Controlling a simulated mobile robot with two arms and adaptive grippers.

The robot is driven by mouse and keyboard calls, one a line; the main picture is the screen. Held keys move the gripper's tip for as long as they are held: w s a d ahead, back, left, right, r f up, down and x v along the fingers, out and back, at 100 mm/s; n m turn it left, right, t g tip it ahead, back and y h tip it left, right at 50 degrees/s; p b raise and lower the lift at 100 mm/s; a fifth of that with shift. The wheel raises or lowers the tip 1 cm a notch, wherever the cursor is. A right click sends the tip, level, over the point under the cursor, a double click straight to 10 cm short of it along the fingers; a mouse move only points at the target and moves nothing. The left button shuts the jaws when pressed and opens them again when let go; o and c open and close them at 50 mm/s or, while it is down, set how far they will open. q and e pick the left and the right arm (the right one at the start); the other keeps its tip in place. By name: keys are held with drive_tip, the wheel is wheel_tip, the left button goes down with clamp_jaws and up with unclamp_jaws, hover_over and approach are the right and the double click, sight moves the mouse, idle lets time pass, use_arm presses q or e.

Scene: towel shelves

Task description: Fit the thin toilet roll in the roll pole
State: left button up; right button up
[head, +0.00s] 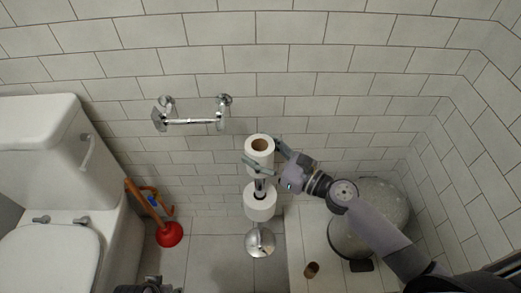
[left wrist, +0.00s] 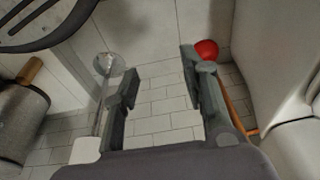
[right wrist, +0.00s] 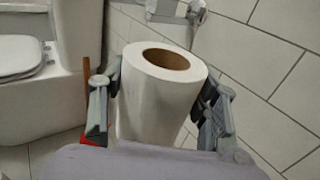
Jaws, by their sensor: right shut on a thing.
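A white toilet roll (head: 259,147) with a brown core is held upright by my right gripper (head: 265,156). It also fills the space between the fingers in the right wrist view (right wrist: 155,100). The chrome roll pole (head: 260,242) stands on a round base on the floor and carries another white roll (head: 260,203) lower down. The held roll is over the pole's upper part; no pole tip shows in its core, and I cannot tell whether the pole enters it from below. My left gripper (left wrist: 158,80) is open and empty, with the pole's base (left wrist: 112,64) beyond it.
A toilet (head: 60,235) stands at the left, with a red plunger (head: 169,234) beside it. An empty chrome wall holder (head: 190,121) is above. A grey bin (head: 345,240) and a small brown cylinder (head: 311,270) are on the right. Tiled wall is close behind the pole.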

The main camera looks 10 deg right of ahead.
use_arm(q)
drive_tip(key=shift+w+d+r, duration=0.1)
drive_tip(key=shift+w+r, duration=0.05)
drive_tip(key=shift+w, duration=0.05)
idle(0.3)
drive_tip(key=shift+s+f, duration=0.15)
drive_tip(key=shift+f, duration=0.25)
drive_tip(key=shift+f, duration=0.2)
idle(0.6)
drive_tip(key=shift+r, duration=0.1)
use_arm(e)
drive_tip(key=shift+f, duration=0.1)
drive_tip(key=shift+f, duration=0.1)
use_arm(q)
drive_tip(key=shift+r, duration=0.7)
drive_tip(key=shift+r, duration=0.25)
use_arm(e)
drive_tip(key=shift+f, duration=0.15)
use_arm(q)
drive_tip(key=shift+b+v, duration=0.45)
drive_tip(key=shift+v, duration=0.5)
use_arm(e)
drive_tip(key=shift+f, duration=0.3)
